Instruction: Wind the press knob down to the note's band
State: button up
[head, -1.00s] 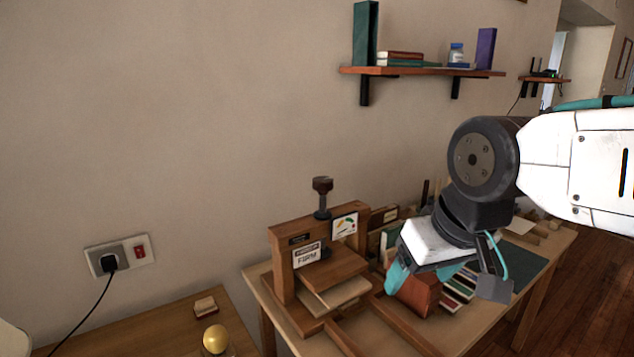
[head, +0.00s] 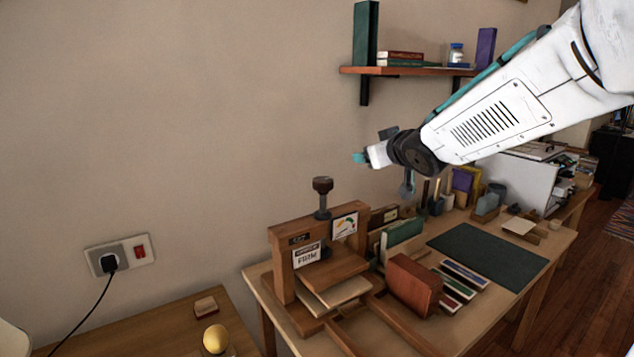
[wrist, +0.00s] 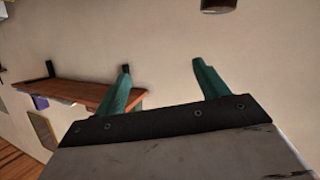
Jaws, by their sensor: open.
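The wooden press (head: 320,262) stands at the left end of the workbench in the head view. Its dark knob (head: 322,184) sits upright on a screw above the top beam. A white note (head: 307,255) with print reading like "FIRM" is on the press front, and a dial card (head: 344,225) with coloured bands is to its right. My gripper (head: 362,158) is up and to the right of the knob, apart from it. In the wrist view my gripper's teal fingers (wrist: 164,85) are spread and empty.
A wall shelf (head: 420,71) with books is above my gripper. A brown book block (head: 413,284), several small books and a dark green mat (head: 488,255) lie on the bench. A side table (head: 150,328) holds a yellow ball (head: 215,339). The wall is close behind the press.

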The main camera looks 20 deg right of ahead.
jog(key=w+a+f+n+t+y, duration=0.1)
jog(key=w+a+f+n+y, duration=0.15)
jog(key=w+y, duration=0.35)
jog(key=n+g+y, duration=0.3)
jog(key=n+y, duration=0.2)
jog(key=y, duration=0.2)
send_near(317, 178)
jog(key=w, duration=0.1)
jog(key=w+a, duration=0.1)
jog(key=shift+w+m, duration=0.25)
jog(key=shift+w, duration=0.05)
jog(key=shift+g+y, duration=0.5)
jog(key=shift+y, duration=0.1)
jog(key=x, duration=0.5)
jog(key=f+x, duration=0.1)
jog(key=x, duration=0.1)
jog(key=shift+s+a, duration=0.1)
jog(key=shift+a, duration=0.35)
jog(key=c, duration=1)
